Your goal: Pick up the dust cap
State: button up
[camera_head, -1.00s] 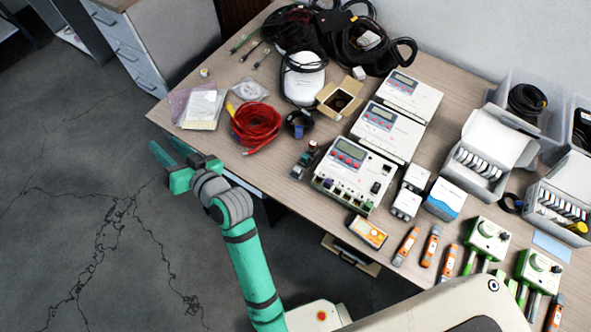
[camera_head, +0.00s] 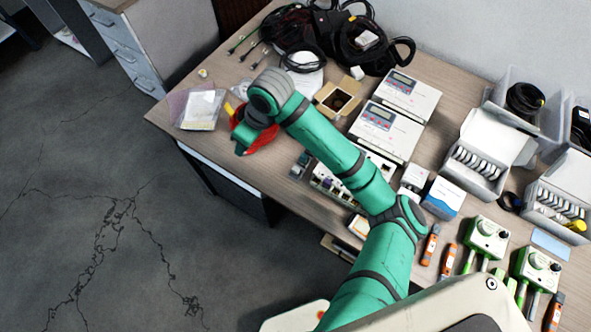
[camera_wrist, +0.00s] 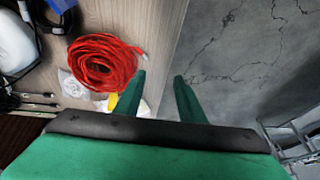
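A small, pale yellowish round piece (camera_head: 202,73) lies alone near the table's back left edge. It may be the dust cap, but it is too small for me to be sure. My gripper (camera_head: 241,149) is over the table's front left part, above the red cable coil, nearer the front edge than that piece. In the wrist view my gripper (camera_wrist: 160,77) is open with nothing between its fingers, and they point across the table edge. I cannot make out the small piece in the wrist view.
The red cable coil (camera_wrist: 103,62) lies beside the fingers. Bagged papers (camera_head: 201,108) are left of my gripper. Black cables (camera_head: 305,35), an open carton (camera_head: 338,100) and meter boxes (camera_head: 405,92) crowd the table behind and right. Bare tabletop (camera_head: 215,55) shows at the back left.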

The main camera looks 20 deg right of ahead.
jog(key=s+d+g+h, duration=0.3)
jog(key=s+d, duration=0.2)
jog(key=d, duration=0.6)
send_over(296, 169)
jog(key=f, duration=0.6)
jog(key=shift+w+a, duration=0.15)
jog(key=shift+w, duration=0.2)
jog(key=shift+s+f, duration=0.2)
jog(key=shift+f, duration=1.1)
jog(key=shift+s+f, duration=0.15)
jog(key=shift+f, duration=1.15)
grip_shut()
